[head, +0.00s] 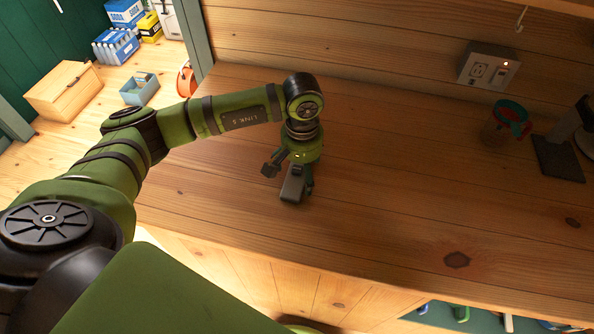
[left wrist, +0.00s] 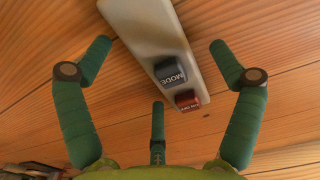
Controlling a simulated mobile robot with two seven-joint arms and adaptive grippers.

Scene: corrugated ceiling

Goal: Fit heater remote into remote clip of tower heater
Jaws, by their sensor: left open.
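A pale grey remote (left wrist: 152,40) shows large in the left wrist view, with a blue button marked MODE and a red button at its near end. Its far end is cut off by the top edge. In the head view the remote (head: 293,187) looks like a small grey block at my left gripper (head: 288,176), over the wooden counter. The gripper's green fingers are open and spread around the remote; I see no finger clearly closed on it. I cannot make out the tower heater or its remote clip. My right gripper is not in view.
The wooden counter (head: 400,190) is mostly bare around the gripper. At its right stand a red and green mug-like thing (head: 507,122) and a dark-based object (head: 557,158). A power outlet (head: 488,66) is on the wall. Boxes (head: 64,90) lie on the floor at left.

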